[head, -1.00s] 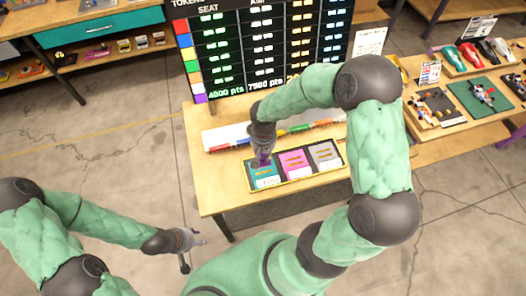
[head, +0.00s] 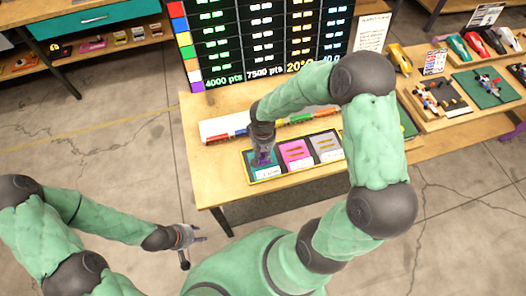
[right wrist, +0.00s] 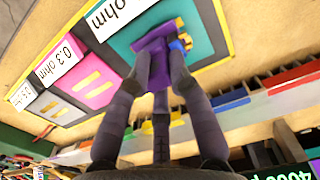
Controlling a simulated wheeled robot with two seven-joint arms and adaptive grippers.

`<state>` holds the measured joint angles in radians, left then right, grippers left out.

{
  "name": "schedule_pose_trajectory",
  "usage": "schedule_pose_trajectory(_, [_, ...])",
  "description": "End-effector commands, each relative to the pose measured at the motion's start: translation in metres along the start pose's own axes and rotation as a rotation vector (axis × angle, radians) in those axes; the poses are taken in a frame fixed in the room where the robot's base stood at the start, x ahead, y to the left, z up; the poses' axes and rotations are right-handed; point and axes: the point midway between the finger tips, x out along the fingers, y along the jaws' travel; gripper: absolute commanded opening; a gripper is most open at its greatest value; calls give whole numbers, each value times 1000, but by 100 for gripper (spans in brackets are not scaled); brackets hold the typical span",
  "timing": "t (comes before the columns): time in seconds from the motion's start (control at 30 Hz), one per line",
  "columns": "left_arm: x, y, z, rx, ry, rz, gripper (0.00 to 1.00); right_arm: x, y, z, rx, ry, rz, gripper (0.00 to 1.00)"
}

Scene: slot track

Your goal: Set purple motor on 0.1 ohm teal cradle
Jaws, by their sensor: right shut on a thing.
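The purple motor (right wrist: 157,62) is in my right gripper (right wrist: 162,75), whose fingers are shut on it in the right wrist view. It shows a small yellow and blue part at one side. The teal cradle (right wrist: 205,22) lies right behind the motor in that view; whether they touch cannot be told. In the head view my right gripper (head: 263,160) is over the teal cradle (head: 254,172), hiding much of it. The cradle's label (right wrist: 118,14) shows "ohm" with its number cut off. My left gripper (head: 190,242) is open and empty, away from the table.
Beside the teal cradle are a pink cradle (right wrist: 85,86) labelled 0.3 ohm and a grey cradle (right wrist: 62,112). A white strip with coloured blocks (head: 225,133) lies behind them. A scoreboard (head: 268,45) stands at the table's back.

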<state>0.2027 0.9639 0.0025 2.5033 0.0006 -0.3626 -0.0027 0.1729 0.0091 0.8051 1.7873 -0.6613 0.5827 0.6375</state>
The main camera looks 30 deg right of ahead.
Motion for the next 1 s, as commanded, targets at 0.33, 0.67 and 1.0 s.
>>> schedule_pose_trajectory(0.33, [0,0,0,0,0,0,40,0,0,0,0,1,0,0])
schedule_pose_trajectory(0.67, [2,-1,0,0,0,0,40,2,0,0,0,1,0,0])
schedule_pose_trajectory(1.0, [5,-2,0,0,0,0,40,4,0,0,0,1,0,27])
